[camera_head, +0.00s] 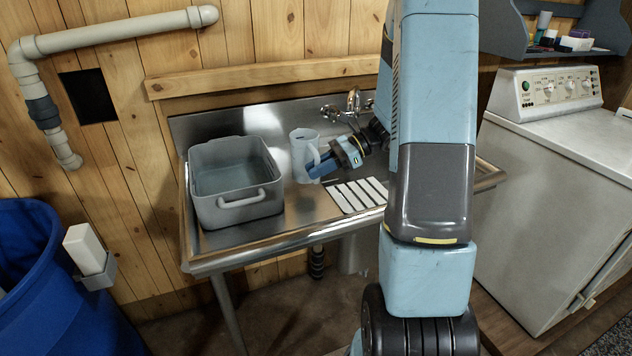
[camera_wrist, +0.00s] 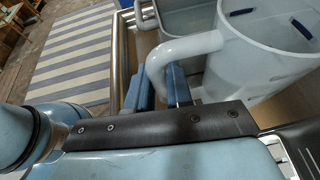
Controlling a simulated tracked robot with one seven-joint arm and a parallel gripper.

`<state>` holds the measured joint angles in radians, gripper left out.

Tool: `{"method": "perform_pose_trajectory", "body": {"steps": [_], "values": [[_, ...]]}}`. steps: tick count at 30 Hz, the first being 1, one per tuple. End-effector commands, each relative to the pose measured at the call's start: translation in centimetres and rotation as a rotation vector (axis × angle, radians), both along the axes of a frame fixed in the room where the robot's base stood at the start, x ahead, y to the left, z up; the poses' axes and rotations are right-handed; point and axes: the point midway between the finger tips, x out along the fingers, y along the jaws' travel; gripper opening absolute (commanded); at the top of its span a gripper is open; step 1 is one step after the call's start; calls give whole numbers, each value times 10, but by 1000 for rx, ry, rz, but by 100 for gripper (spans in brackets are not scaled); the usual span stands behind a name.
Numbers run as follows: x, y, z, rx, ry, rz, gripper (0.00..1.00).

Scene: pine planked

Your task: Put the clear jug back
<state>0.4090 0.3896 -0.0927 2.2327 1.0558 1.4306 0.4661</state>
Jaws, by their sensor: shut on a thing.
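The clear jug (camera_head: 303,152) is a pale, translucent jug standing upright at the sink counter, just right of the grey tub. My gripper (camera_head: 333,163) reaches it from the right, with its blue fingers at the jug's handle. In the wrist view the jug (camera_wrist: 262,65) fills the upper right, with small dark blue marks on its inner wall. My gripper (camera_wrist: 160,85) is shut on the jug's curved handle there. Whether the jug's base touches the steel is hard to tell.
A grey tub (camera_head: 237,205) with a handle stands on the steel sink counter (camera_head: 290,215) at left. A white slatted rack (camera_head: 358,194) lies in front right of the jug. A faucet (camera_head: 353,101) is behind. A white washer (camera_head: 560,170) stands at right, a blue bin (camera_head: 40,270) at left.

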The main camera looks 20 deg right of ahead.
Motion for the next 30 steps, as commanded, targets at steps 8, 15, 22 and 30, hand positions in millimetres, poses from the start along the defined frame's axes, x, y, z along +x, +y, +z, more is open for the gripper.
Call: {"method": "perform_pose_trajectory", "body": {"steps": [8, 15, 22, 30], "values": [[14, 0, -17, 0, 0, 1, 0], [19, 0, -38, 1, 3, 0, 0], [19, 0, -54, -1, 0, 0, 0], [19, -1, -55, -1, 0, 0, 22]]}}
